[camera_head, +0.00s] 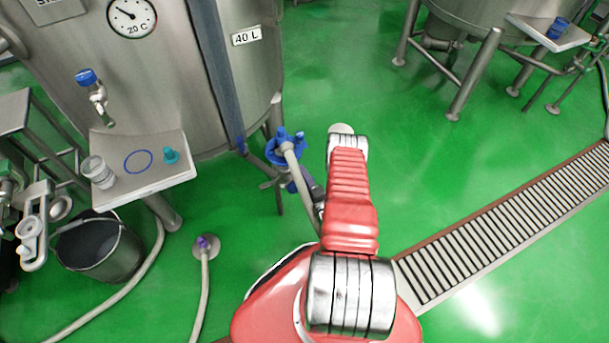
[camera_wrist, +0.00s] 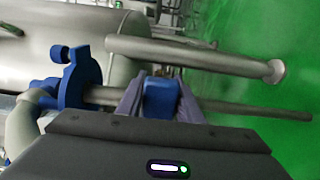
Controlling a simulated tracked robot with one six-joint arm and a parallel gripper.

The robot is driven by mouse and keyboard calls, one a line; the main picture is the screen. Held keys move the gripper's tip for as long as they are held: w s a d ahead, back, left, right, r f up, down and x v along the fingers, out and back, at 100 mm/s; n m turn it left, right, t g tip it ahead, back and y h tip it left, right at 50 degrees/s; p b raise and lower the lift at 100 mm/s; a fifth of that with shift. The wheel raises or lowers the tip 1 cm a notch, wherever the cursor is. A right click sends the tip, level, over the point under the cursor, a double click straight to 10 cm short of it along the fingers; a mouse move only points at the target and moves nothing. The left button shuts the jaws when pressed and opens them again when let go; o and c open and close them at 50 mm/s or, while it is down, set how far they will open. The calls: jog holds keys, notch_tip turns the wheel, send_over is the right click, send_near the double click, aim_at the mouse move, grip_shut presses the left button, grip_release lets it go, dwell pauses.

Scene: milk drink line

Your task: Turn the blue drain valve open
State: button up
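The blue drain valve has a blue clamp (camera_head: 286,137) on the pipe under the 40 L tank. The clamp also shows at the left of the wrist view (camera_wrist: 78,78). A blue valve handle (camera_wrist: 160,98) lies between the two finger pads of my gripper (camera_wrist: 160,103). The pads sit close against both its sides, with no clear gap, so the gripper looks shut on it. In the head view my red arm hides most of the gripper and handle. A grey pipe runs behind the handle.
A shelf (camera_head: 150,178) on the tank front carries a clear cup (camera_head: 98,172) and a small teal item (camera_head: 170,156). A dark bucket (camera_head: 98,247) and hoses lie at lower left. A floor grate (camera_head: 510,225) runs at right. The green floor (camera_head: 340,60) is open behind.

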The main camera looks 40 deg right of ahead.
grip_shut()
jog(key=shift+d, duration=0.1)
dwell(0.3)
